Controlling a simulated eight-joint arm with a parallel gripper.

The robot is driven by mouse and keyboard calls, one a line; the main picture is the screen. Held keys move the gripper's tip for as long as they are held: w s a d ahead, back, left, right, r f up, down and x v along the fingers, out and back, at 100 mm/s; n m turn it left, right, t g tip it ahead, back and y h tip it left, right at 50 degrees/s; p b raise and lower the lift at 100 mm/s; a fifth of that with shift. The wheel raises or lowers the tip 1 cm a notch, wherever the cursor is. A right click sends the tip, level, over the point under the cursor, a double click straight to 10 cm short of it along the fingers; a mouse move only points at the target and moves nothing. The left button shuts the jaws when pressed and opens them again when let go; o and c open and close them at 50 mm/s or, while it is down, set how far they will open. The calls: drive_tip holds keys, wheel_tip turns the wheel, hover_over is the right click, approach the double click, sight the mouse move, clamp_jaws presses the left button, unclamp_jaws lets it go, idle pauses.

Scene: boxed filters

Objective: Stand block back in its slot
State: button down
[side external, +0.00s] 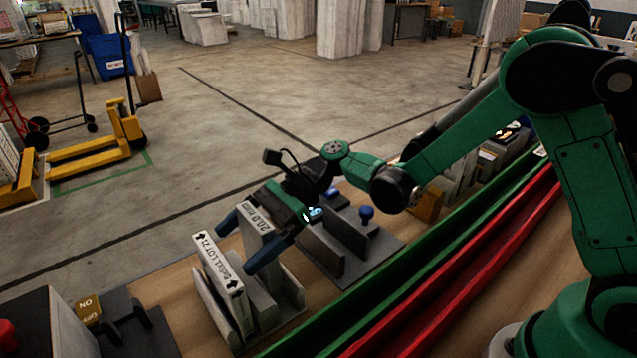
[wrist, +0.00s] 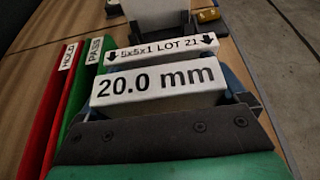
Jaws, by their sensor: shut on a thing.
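The pale grey block (side external: 257,222) marked "20.0 mm" stands roughly upright between my gripper's blue fingers. In the wrist view its labelled top (wrist: 158,84) fills the middle. My gripper (side external: 247,240) is shut on it from above, one finger on each side. Below is a grey slotted rack (side external: 291,290) with upright walls. A white box (side external: 220,272) marked "5x5x1 LOT 21", with two arrows, stands in the rack just in front of the block. The block's lower end is hidden behind this box, so I cannot tell how deep it sits.
A dark fixture (side external: 350,262) with blue knobs (side external: 367,213) stands behind the rack. Green (side external: 400,300) and red (side external: 440,310) rails, labelled PASS and HOLD in the wrist view, run along the right.

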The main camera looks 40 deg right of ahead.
sight(249, 257)
drive_tip(key=shift+f, duration=0.6)
drive_tip(key=shift+f, duration=0.4)
drive_tip(key=shift+f, duration=0.7)
unclamp_jaws()
drive_tip(key=s+d+r+n+t+h, duration=0.3)
drive_tip(key=d+n+h, duration=0.3)
drive_tip(key=d+n, duration=0.3)
drive_tip(key=s+d+r+n+t+h, duration=0.4)
drive_tip(key=d+n+h, duration=0.3)
drive_tip(key=d+n, duration=0.2)
drive_tip(key=shift+s+d+r, duration=0.15)
drive_tip(key=shift+s+d, duration=0.2)
drive_tip(key=shift+s, duration=0.3)
